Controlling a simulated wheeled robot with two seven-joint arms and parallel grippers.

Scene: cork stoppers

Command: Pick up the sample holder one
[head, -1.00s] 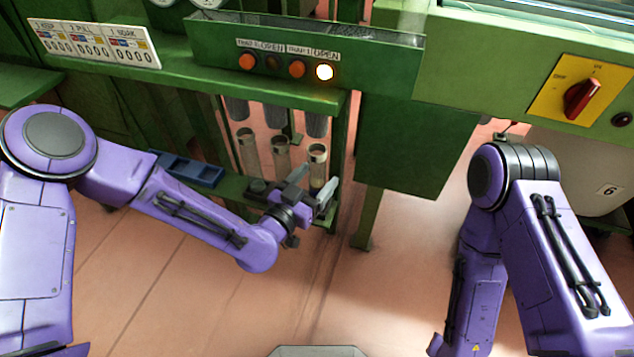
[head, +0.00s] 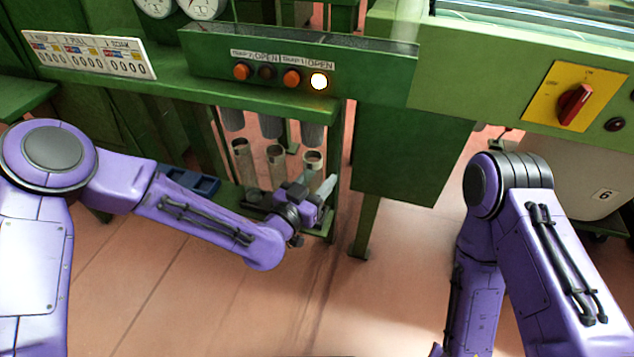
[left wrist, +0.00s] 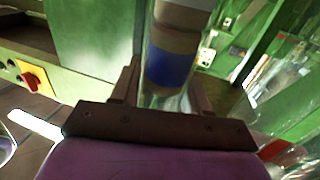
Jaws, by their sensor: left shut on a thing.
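Three clear tubes with pale rims stand in a row below the green control panel in the head view: a left one (head: 243,162), a middle one (head: 277,165) and a right one (head: 313,163). My left gripper (head: 312,187) is shut on the right tube, and its fingers hide the tube's lower part. In the left wrist view the held tube (left wrist: 172,65) stands between the fingers, with a blue band and brownish contents inside. I cannot read any label saying which holder is one. My right gripper is out of view.
The green panel (head: 300,55) with orange buttons and a lit lamp (head: 319,81) overhangs the tubes. Dark grey cylinders (head: 271,126) hang above them. A blue tray (head: 186,181) lies left of the tubes. A green cabinet (head: 410,150) stands to the right. The floor in front is clear.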

